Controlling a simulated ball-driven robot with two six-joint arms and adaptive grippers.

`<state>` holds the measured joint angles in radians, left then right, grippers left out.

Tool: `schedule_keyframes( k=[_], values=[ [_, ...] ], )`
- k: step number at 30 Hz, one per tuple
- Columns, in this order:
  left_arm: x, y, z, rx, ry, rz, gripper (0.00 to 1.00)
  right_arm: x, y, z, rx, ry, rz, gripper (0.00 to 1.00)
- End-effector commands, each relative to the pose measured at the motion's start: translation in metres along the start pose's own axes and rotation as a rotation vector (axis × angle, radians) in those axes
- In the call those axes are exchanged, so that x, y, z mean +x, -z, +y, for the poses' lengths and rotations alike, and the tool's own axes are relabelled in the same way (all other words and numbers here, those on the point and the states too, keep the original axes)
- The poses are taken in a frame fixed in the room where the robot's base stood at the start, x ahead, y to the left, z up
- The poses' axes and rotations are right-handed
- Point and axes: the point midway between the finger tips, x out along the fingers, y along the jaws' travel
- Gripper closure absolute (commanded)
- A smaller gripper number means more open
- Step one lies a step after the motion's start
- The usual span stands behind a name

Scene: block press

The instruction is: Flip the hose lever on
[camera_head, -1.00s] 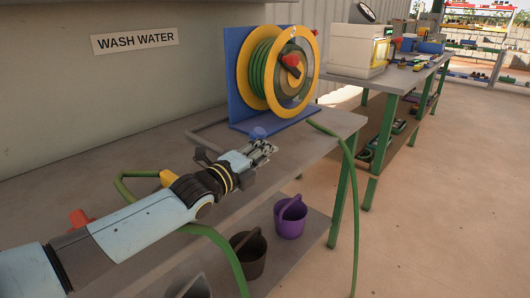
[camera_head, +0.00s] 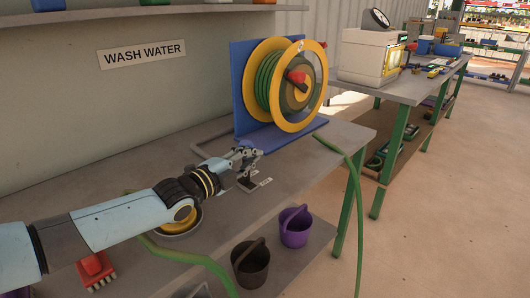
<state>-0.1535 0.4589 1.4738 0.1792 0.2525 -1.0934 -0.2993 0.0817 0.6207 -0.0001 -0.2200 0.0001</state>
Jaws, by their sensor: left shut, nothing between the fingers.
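A small dark base plate (camera_head: 247,184) with a white label (camera_head: 265,182) lies on the bench in front of the hose reel (camera_head: 284,85). It looks like the foot of the hose lever. My left gripper (camera_head: 251,155) is shut and empty, just above and behind this plate, and covers most of what stands on it. I cannot tell the lever's position or whether the fingers touch it. The yellow and blue reel carries a coiled green hose and a red handle (camera_head: 297,76). My right gripper is out of view.
A grey bench (camera_head: 325,147) runs below the WASH WATER sign (camera_head: 142,53). A red brush (camera_head: 95,268) lies at its near left. Black (camera_head: 250,265) and purple (camera_head: 295,228) buckets stand on the lower shelf. A green hose (camera_head: 356,200) hangs over the bench's right end.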

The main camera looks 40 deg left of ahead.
Motion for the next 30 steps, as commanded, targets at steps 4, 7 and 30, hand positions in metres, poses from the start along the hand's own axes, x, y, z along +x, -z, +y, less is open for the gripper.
schedule_keyframes(
  k=[4,7,30],
  values=[
    [-0.003,-0.018,-0.007,-0.118,-0.008,0.000,1.00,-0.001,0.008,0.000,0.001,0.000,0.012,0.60],
    [-0.002,-0.030,-0.010,-0.195,-0.012,0.000,1.00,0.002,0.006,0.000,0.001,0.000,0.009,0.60],
    [0.000,-0.064,-0.018,-0.296,-0.017,-0.001,1.00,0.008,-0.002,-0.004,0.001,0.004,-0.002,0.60]
  ],
)
